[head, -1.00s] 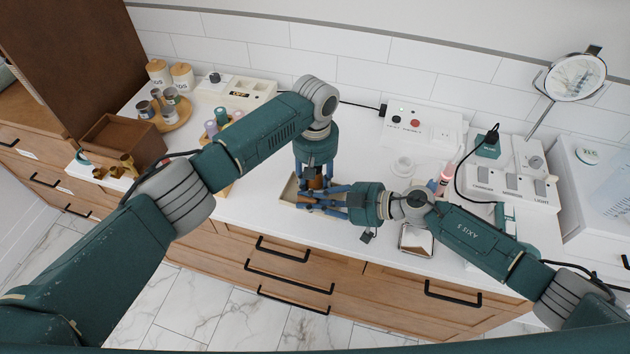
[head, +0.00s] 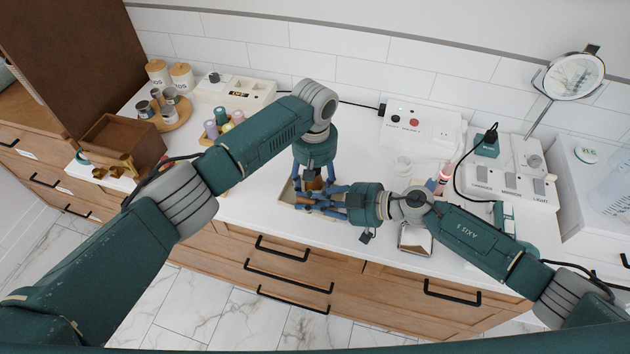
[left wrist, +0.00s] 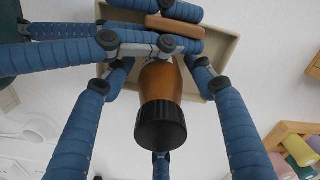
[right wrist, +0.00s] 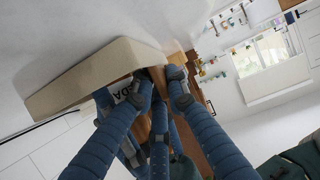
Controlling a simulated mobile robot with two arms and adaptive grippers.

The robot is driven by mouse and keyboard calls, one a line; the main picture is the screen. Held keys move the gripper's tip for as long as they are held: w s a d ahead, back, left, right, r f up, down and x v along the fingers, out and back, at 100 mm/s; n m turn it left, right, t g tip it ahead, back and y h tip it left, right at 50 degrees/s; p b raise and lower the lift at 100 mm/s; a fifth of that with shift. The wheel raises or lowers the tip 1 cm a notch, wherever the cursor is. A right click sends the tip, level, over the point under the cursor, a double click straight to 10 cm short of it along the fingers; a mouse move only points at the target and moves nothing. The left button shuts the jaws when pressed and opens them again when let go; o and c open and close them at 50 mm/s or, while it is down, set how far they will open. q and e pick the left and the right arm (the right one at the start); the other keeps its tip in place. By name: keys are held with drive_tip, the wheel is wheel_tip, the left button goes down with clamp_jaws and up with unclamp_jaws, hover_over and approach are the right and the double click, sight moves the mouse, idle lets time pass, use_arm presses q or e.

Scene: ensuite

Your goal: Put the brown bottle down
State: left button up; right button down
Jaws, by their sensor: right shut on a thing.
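The brown bottle (left wrist: 160,80) with its black cap (left wrist: 161,124) shows in the left wrist view, cap toward that camera, over a shallow beige tray (left wrist: 225,50). In the head view the grippers mostly hide it. My left gripper (head: 315,184) is above it; its fingers stand apart on both sides of the bottle with gaps. My right gripper (head: 322,200) reaches in from the right, its fingers shut across the bottle below the cap. In the right wrist view the tray wall (right wrist: 95,75) is close to these fingers. Whether the bottle's base touches the tray is hidden.
Coloured bottles (head: 222,118) stand on a wooden holder to the left. A metallic box (head: 415,239) and a pink bottle (head: 444,175) are to the right. The counter's front edge is near.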

use_arm(q)
drive_tip(key=shift+s+a+f, duration=0.1)
drive_tip(key=shift+s+f, duration=0.2)
drive_tip(key=shift+s, duration=0.1)
use_arm(e)
drive_tip(key=shift+w+d+r, duration=0.15)
drive_tip(key=shift+w+r, duration=0.05)
drive_tip(key=shift+w, duration=0.15)
use_arm(q)
drive_tip(key=shift+r, duration=0.25)
drive_tip(key=r, duration=1.1)
drive_tip(key=shift+w+r, duration=0.25)
drive_tip(key=shift+r, duration=0.05)
use_arm(e)
drive_tip(key=shift+f, duration=0.15)
use_arm(q)
drive_tip(key=shift+r, duration=0.7)
use_arm(e)
drive_tip(key=c, duration=1.7)
unclamp_jaws()
drive_tip(key=shift+s, duration=0.1)
drive_tip(key=shift+o, duration=0.2)
